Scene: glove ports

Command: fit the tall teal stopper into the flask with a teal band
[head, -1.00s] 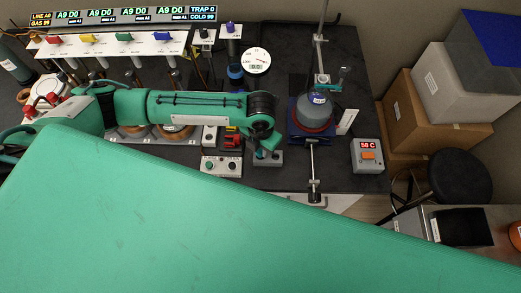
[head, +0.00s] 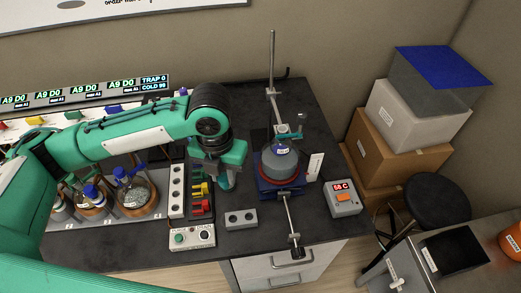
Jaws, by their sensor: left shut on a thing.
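My left gripper (head: 222,174) points down over the bench, left of the round flask. It is shut on the tall teal stopper (head: 229,180), which is mostly hidden by the gripper and close to the arm in colour. A round flask (head: 280,162) with grey contents and a blue label sits in a red-rimmed blue stand, held by a clamp at its neck. I cannot make out a teal band on it. The held stopper is apart from this flask. My right gripper is not in view.
A grey two-hole block (head: 241,219) stands in front, its holes looking empty. A control box (head: 192,237), a white holed rack (head: 177,191) and flasks with blue tops (head: 133,192) are left. A metal rod (head: 272,75) rises behind the flask. A 58 C box (head: 344,198) stands right.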

